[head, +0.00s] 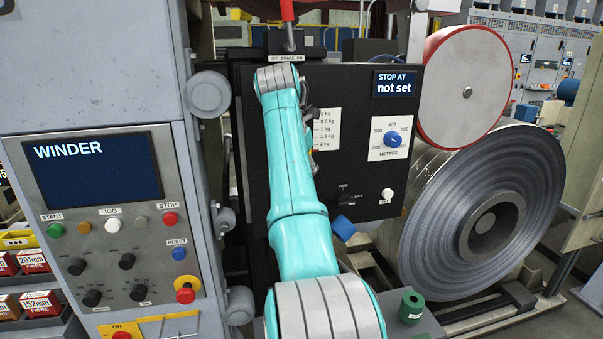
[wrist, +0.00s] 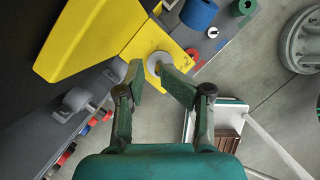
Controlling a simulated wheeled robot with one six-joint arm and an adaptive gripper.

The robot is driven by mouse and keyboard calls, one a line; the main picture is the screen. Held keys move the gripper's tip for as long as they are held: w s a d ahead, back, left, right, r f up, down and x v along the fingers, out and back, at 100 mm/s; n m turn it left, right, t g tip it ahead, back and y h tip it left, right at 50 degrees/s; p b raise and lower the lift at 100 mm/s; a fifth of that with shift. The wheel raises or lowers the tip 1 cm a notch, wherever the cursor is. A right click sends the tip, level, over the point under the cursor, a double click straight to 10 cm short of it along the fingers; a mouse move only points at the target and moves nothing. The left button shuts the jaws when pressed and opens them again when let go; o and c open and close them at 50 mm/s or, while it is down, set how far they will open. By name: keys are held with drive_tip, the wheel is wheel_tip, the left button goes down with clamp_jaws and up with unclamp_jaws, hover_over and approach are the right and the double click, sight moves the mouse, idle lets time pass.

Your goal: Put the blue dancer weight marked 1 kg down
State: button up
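A blue cylinder (wrist: 198,13), the likely dancer weight, stands on a grey surface at the top of the wrist view; no 1 kg mark is readable. A green cylinder (wrist: 243,6) is to its right; a green one also shows in the head view (head: 411,305). My gripper (wrist: 151,68) is open, with a clear gap between its fingers. A round silver piece (wrist: 157,60) at the tip of a yellow part shows beyond that gap; I cannot tell whether the fingers touch it. In the head view my arm hides the gripper. A tilted blue piece (head: 343,227) shows beside my arm, its identity unclear.
The yellow part (wrist: 100,35) fills the upper left of the wrist view. Small white (wrist: 212,32) and red (wrist: 192,52) pieces lie near the blue cylinder. The winder panel (head: 95,215) stands left of my arm; a large steel coil (head: 435,225) stands right.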

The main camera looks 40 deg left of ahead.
drive_tip(key=v, duration=1.2)
drive_tip(key=shift+d, duration=0.15)
